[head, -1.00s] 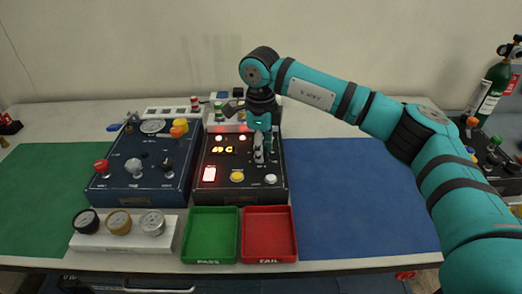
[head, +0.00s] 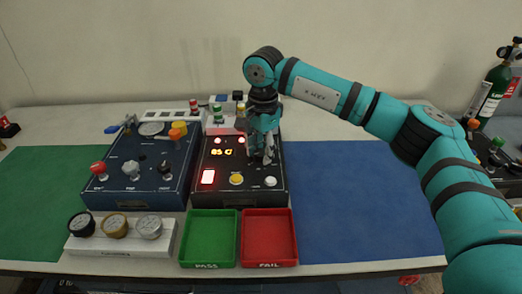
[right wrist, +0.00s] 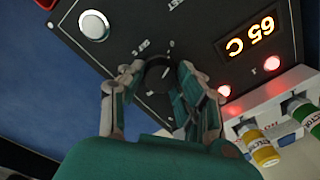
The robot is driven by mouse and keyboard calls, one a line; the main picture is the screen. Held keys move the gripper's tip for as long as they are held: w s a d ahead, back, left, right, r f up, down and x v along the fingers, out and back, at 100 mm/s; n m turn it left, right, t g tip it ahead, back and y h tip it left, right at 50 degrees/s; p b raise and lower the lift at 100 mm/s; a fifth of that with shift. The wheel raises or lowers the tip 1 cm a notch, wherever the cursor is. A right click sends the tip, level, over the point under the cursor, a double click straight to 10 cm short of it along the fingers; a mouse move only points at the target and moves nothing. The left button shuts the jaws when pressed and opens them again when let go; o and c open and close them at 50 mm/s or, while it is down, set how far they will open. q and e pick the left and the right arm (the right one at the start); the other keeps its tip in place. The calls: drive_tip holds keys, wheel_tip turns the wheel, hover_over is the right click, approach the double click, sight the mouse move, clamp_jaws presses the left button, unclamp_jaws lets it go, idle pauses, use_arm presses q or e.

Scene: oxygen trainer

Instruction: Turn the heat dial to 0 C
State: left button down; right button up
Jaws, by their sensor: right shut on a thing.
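The heat dial (right wrist: 158,74) is a dark round knob on the black control box (head: 215,188), seen in the right wrist view between my fingers. My right gripper (right wrist: 155,78) is shut on it from both sides; in the head view the gripper (head: 261,158) comes down on the right part of the box and hides the dial. The orange display (right wrist: 248,34) reads 65 C, upside down in the right wrist view. It also shows in the head view (head: 221,152), less clearly. My left gripper is not in view.
The box also has a lit red switch (head: 208,177), a yellow button (head: 236,178) and a white button (head: 271,182). A blue box (head: 135,195) with knobs stands to the left. A green tray (head: 210,264) and a red tray (head: 269,264) lie in front. The blue mat (head: 360,210) is clear.

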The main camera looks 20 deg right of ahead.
drive_tip(key=shift+w+r+n, duration=0.1)
drive_tip(key=shift+n, duration=0.5)
drive_tip(key=o, duration=1.1)
drive_tip(key=shift+o, duration=0.2)
wheel_tip(320, 180, up, 12)
drive_tip(key=shift+s+d, duration=0.15)
drive_tip(key=shift+s, duration=0.15)
